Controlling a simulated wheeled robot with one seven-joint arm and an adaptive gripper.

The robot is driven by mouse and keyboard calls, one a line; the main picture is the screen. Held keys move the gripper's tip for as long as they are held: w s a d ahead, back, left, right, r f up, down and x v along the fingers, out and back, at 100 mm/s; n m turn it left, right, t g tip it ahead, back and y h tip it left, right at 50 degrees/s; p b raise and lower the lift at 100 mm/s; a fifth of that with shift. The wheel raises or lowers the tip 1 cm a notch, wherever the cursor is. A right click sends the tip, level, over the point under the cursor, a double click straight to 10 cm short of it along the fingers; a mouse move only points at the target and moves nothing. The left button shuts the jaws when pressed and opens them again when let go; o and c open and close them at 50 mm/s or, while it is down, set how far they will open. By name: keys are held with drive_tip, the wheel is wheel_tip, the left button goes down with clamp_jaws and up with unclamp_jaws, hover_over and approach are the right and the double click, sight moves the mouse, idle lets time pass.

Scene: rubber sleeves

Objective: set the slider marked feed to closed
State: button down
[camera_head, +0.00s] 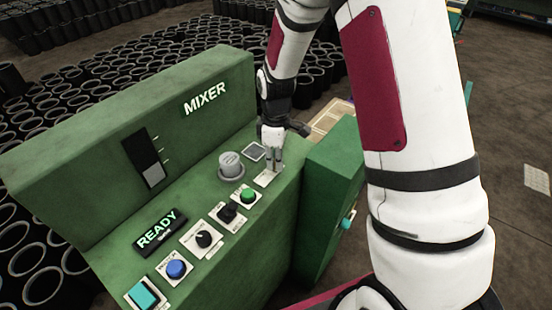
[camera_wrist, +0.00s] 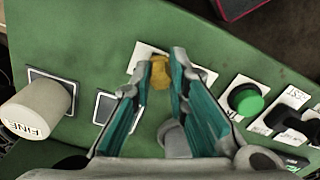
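A small yellow knob (camera_wrist: 160,72) stands on a white plate (camera_wrist: 143,54) in the wrist view. I take it for the slider's handle, but no feed or closed marking is legible. My gripper (camera_wrist: 162,68) has its teal fingers on either side of the knob, with the tips close against it and no clear gap. In the head view my gripper (camera_head: 273,168) is pointed down over the white plate (camera_head: 267,179) at the right end of the green mixer panel (camera_head: 215,262). The fingers hide the knob there and hide part of the plate in the wrist view.
A green button (camera_head: 248,195) sits close by, with a black switch (camera_head: 228,212) beyond it. A grey knob (camera_head: 231,165) and a dark square (camera_head: 253,152) are left of my gripper. A knob marked FINE (camera_wrist: 35,110) stands tall in the wrist view. The lit display (camera_head: 160,232) reads READY.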

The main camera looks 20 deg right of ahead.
sight(266, 180)
drive_tip(key=shift+s+a+p, duration=0.3)
drive_tip(key=shift+s+a, duration=0.35)
drive_tip(key=shift+a, duration=0.3)
drive_tip(key=shift+s+a+p, duration=0.25)
drive_tip(key=shift+s+a, duration=0.35)
drive_tip(key=shift+a, duration=0.35)
drive_tip(key=c, duration=1.6)
unclamp_jaws()
drive_tip(key=shift+a, duration=0.1)
drive_tip(key=shift+o, duration=0.2)
drive_tip(key=shift+r, duration=0.1)
drive_tip(key=shift+r, duration=0.3)
wheel_tip(266, 180, up, 11)
drive_tip(key=shift+r, duration=0.15)
